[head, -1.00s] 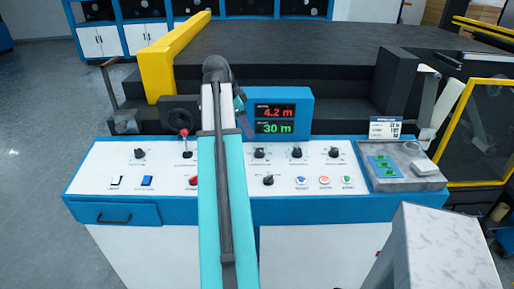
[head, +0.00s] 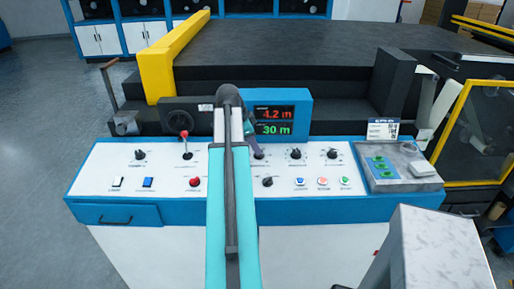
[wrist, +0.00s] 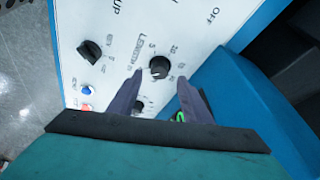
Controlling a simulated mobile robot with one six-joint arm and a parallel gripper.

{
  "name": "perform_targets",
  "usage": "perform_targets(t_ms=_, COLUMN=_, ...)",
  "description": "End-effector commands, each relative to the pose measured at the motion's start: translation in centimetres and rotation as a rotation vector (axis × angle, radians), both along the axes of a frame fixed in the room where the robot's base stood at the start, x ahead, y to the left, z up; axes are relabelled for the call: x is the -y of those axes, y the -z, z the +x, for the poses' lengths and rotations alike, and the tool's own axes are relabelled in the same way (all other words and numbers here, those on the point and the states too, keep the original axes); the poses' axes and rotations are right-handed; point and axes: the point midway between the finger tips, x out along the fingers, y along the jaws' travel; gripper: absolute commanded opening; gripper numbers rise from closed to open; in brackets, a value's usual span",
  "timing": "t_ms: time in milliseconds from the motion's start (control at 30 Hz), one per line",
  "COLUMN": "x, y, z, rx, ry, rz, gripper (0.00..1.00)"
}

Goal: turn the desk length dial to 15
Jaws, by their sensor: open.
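A black dial (wrist: 159,67) with a printed scale around it sits on the white panel in the wrist view. Its label seems to begin with "L"; its setting is too small to read. In the head view my gripper (head: 251,137) is mostly hidden behind my arm, below the display (head: 275,120), which reads 4.2 m in red and 30 m in green.
Other dials stand close by: one nearer the front (head: 267,182), others to the right (head: 296,154) and (head: 332,153). Blue, red and green buttons (head: 322,182) line the front. A joystick (head: 186,145) and a red knob (head: 195,182) are left. A grey tray (head: 385,186) is at right.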

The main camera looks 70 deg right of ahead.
Motion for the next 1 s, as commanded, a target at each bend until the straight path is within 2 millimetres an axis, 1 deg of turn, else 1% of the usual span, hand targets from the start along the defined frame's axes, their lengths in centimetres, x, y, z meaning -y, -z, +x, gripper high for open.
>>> perform_targets(t_ms=200, x=0.8, y=1.9, z=-0.4, rx=-0.001, ry=0.000, rz=0.001, gripper=0.45)
perform_targets(t_ms=400, x=1.3, y=3.2, z=-0.7, rx=0.000, ry=0.000, rz=0.000, gripper=0.45)
perform_targets(t_ms=600, x=1.5, y=3.8, z=-0.8, rx=0.001, ry=0.000, rz=0.001, gripper=0.45)
perform_targets(t_ms=867, x=1.5, y=3.8, z=-0.7, rx=0.000, ry=-0.001, rz=-0.001, gripper=0.45)
perform_targets(t_ms=967, x=1.5, y=3.8, z=-0.7, rx=0.000, ry=-0.001, rz=-0.001, gripper=0.29)
perform_targets(t_ms=1000, x=1.5, y=3.8, z=-0.7, rx=0.000, ry=-0.001, rz=-0.001, gripper=0.23)
